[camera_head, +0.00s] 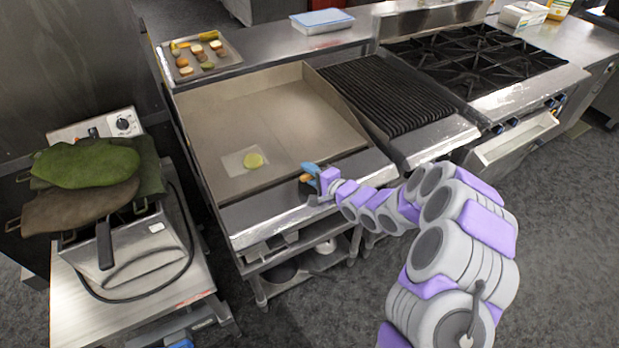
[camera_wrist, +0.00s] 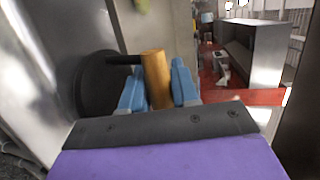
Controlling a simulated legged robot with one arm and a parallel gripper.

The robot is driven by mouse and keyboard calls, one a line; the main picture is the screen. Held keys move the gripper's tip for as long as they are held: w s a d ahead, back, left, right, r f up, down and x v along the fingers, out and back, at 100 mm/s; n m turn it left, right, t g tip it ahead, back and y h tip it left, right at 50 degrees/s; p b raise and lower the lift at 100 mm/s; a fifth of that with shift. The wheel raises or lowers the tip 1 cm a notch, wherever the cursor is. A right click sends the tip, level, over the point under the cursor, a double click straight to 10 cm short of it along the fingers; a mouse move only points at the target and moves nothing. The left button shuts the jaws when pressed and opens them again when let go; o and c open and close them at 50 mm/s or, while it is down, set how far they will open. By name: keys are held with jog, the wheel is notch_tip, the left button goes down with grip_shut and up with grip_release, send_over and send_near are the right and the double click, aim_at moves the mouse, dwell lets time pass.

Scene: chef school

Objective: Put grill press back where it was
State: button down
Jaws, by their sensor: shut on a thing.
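My gripper (camera_head: 313,178) is at the front edge of the flat griddle, with its blue fingers closed. In the wrist view my gripper (camera_wrist: 158,85) is shut on the wooden handle of the grill press (camera_wrist: 156,78). The dark round plate of the press (camera_wrist: 95,84) shows just left of the fingers there. In the head view the press (camera_head: 304,187) is a small dark and wooden shape, mostly hidden by the fingers. I cannot tell whether the press touches the steel front ledge (camera_head: 270,212).
The ribbed grill (camera_head: 385,95) lies to the right. A fryer with oven mitts (camera_head: 95,162) stands left.

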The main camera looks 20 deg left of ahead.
jog(key=shift+d+f, duration=0.2)
jog(key=shift+f, duration=0.5)
jog(key=shift+r, duration=0.1)
jog(key=c, duration=0.8)
grip_release()
jog(key=shift+a, duration=0.1)
jog(key=shift+c, duration=0.2)
jog(key=p+v, duration=0.2)
jog(key=v, duration=1)
